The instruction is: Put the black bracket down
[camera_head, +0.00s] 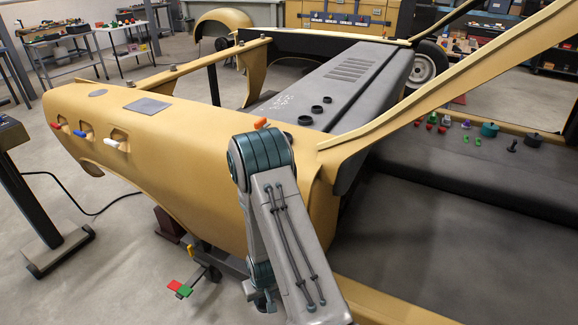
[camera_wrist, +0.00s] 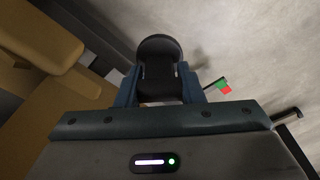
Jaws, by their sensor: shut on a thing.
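The black bracket (camera_wrist: 158,52) is between the two blue fingers of my gripper (camera_wrist: 158,88) in the wrist view. It has a rounded far end and a narrower middle, and its near part is hidden between the fingers. The fingers are shut on it from both sides. Grey floor shows beyond it, and I see no surface touching it. In the head view my arm bends down beside the yellow car body shell (camera_head: 190,135); the bracket and the fingertips cannot be made out there.
A red and green piece (camera_head: 180,288) on a thin stand is low at the shell's left; it also shows right of my gripper in the wrist view (camera_wrist: 224,87). Yellow bodywork (camera_wrist: 40,45) is close on the left there. Small coloured knobs (camera_head: 445,121) sit on a ledge at right.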

